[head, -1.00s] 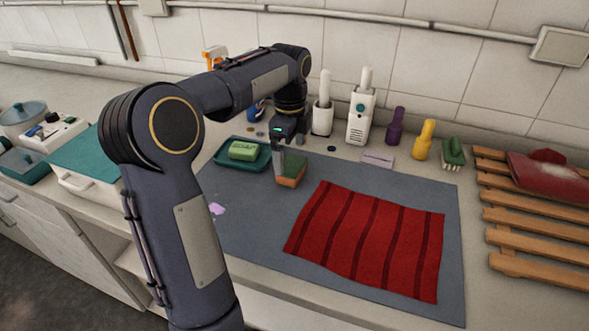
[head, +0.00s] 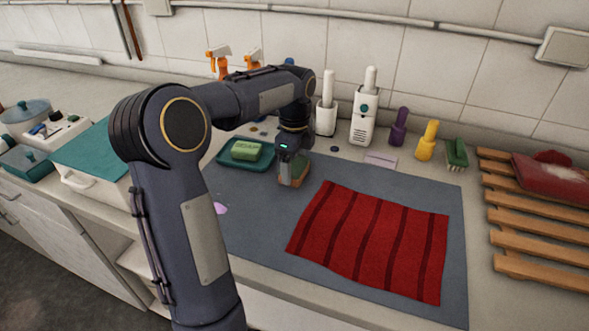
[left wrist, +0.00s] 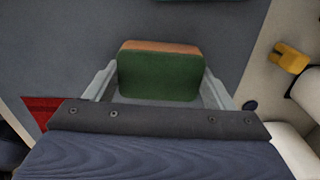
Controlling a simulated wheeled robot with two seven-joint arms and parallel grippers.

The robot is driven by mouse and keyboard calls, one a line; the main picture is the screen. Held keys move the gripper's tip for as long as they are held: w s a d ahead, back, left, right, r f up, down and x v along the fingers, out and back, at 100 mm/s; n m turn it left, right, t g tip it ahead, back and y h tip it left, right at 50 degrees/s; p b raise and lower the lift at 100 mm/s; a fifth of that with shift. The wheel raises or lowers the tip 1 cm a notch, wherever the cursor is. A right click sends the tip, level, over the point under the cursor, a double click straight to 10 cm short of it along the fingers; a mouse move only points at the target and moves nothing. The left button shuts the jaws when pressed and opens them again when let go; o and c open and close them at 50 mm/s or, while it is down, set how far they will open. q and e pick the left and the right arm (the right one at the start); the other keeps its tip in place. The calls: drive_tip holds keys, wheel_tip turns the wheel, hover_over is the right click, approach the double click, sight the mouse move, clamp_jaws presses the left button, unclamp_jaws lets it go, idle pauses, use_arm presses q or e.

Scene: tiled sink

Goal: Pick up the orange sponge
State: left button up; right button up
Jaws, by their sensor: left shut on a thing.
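The orange sponge (head: 300,174) has a green top layer and sits on the grey mat (head: 240,205), right of the green soap tray. In the left wrist view the sponge (left wrist: 160,73) shows its green face and an orange edge, between the two fingers. My left gripper (head: 290,172) reaches down from above and is shut on the sponge, one finger on each side. I cannot tell whether the sponge is clear of the mat. My right gripper is not in view.
A green soap (head: 246,150) lies in a green tray (head: 226,163) just left of the sponge. A red striped cloth (head: 370,240) covers the mat's right part. Bottles and brushes stand along the wall. A wooden rack (head: 540,240) is at the right.

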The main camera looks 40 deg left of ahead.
sight(295, 164)
use_arm(q)
drive_tip(key=shift+r, duration=0.55)
wheel_tip(295, 164, up, 2)
drive_tip(key=shift+r+p, duration=0.25)
drive_tip(key=shift+p, duration=0.05)
drive_tip(key=s+d+r, duration=0.2)
drive_tip(key=s+r, duration=0.2)
drive_tip(key=s, duration=0.2)
drive_tip(key=s+d+r, duration=0.3)
drive_tip(key=s+r, duration=0.2)
drive_tip(key=s, duration=0.1)
drive_tip(key=shift+s+d+r, duration=0.2)
drive_tip(key=shift+s+d, duration=0.1)
drive_tip(key=shift+s, duration=0.1)
